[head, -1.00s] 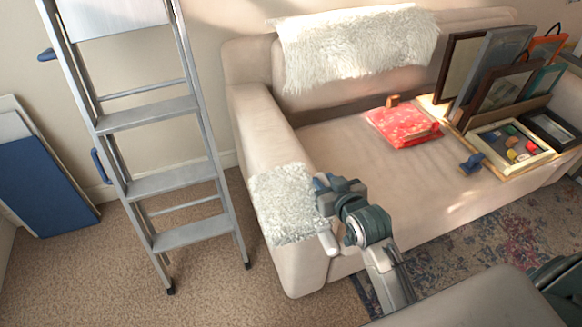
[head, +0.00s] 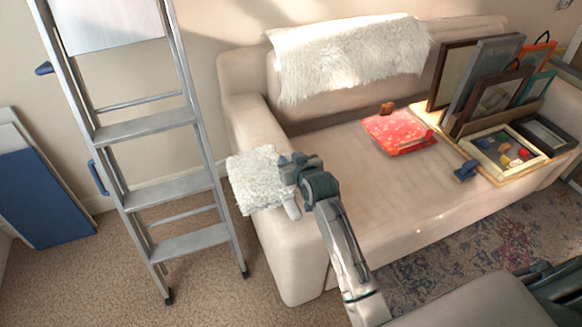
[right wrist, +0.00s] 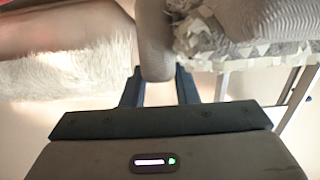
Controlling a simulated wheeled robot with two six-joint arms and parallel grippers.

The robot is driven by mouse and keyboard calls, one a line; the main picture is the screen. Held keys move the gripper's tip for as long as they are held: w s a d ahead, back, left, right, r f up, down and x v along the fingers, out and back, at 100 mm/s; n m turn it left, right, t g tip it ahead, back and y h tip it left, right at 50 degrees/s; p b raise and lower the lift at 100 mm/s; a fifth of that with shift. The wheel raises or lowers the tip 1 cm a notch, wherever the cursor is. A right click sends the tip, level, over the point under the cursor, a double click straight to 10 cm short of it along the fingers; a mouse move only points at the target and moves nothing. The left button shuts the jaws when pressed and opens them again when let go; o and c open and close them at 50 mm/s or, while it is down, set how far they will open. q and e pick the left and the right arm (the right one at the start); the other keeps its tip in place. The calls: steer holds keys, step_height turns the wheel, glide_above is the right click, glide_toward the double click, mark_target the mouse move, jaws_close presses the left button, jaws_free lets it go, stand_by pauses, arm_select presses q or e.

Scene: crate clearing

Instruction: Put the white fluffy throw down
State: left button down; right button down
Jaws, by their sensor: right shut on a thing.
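A white fluffy throw (head: 255,181), bunched into a small bundle, is in my right gripper (head: 291,172) in the head view. It overlaps the left armrest and sticks out past its outer side; whether it touches the armrest I cannot tell. In the right wrist view my right gripper (right wrist: 160,88) has its two dark fingers around a grey, rounded, textured piece (right wrist: 154,45). A larger white fluffy throw (head: 350,55) hangs over the sofa's backrest; white fluff (right wrist: 60,76) also shows at left in the wrist view. My left gripper is not in view.
The beige sofa (head: 340,160) has a red patterned item (head: 398,132) on its seat and several picture frames (head: 490,85) at right. A metal stepladder (head: 165,185) stands left of the sofa. Bare carpet (head: 110,280) lies in front of the ladder. Flat panels (head: 40,195) lean at far left.

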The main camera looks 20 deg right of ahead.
step_height(320, 180, down, 2)
steer(key=shift+f, duration=0.55)
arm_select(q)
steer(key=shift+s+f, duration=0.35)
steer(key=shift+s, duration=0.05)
arm_select(e)
steer(key=shift+f, duration=0.1)
steer(key=c, duration=1.1)
jaws_free()
steer(key=shift+s+f, duration=0.1)
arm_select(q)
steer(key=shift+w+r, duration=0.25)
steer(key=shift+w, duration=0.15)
